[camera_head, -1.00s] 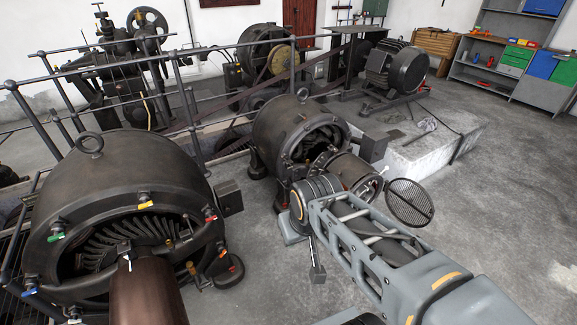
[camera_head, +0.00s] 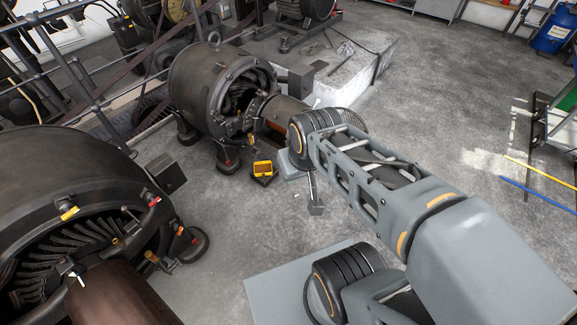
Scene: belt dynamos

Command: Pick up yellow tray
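The yellow tray (camera_head: 262,168) is a small yellow-orange open box. It lies low on the grey floor in front of the middle dynamo, with a dark part at its lower edge. My arm comes from the lower right and its far joint is right of the tray. A thin grey rod with a block at its end (camera_head: 316,208) hangs below that joint, right of and apart from the tray. It may be part of my gripper, but its fingers cannot be made out. Nothing is seen held.
The middle dynamo (camera_head: 205,88) stands behind the tray. A large dynamo (camera_head: 65,185) fills the left. A pale raised block (camera_head: 335,85) stands behind my arm. Blue and yellow poles (camera_head: 535,192) lie at the right.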

